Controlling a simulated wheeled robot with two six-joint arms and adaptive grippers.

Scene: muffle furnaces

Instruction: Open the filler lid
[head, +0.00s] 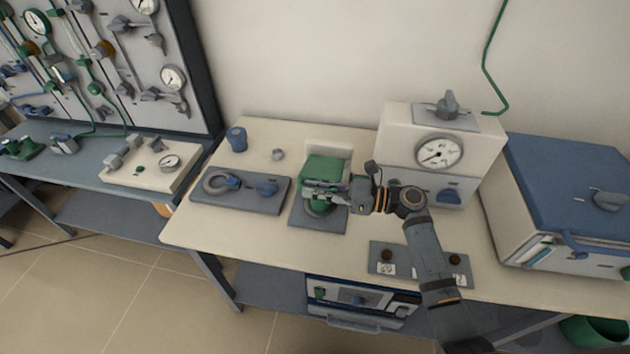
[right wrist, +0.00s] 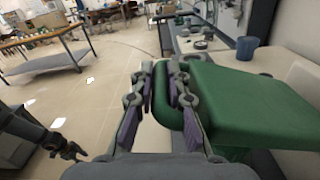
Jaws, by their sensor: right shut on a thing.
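The green filler lid (head: 323,169) is on a small unit with a grey base plate (head: 304,217) at the middle of the bench. My right gripper (head: 317,190) reaches it from the right and is shut on its front edge. In the right wrist view the fingers (right wrist: 160,100) stand on either side of the lid's rounded green lip, and the lid (right wrist: 250,105) spreads to the right as a broad slab. The gripper hides part of the unit below, so I cannot tell how far the lid is raised. A dark gripper (right wrist: 66,150), seemingly my left, shows small at lower left; its jaws are unclear.
A grey plate with a ring and blue knob (head: 240,190) lies left of the unit. A blue cup (head: 237,139) stands behind it. A gauge box (head: 440,150) and a blue-topped furnace (head: 570,185) stand right. A small labelled panel (head: 385,257) lies near the front edge.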

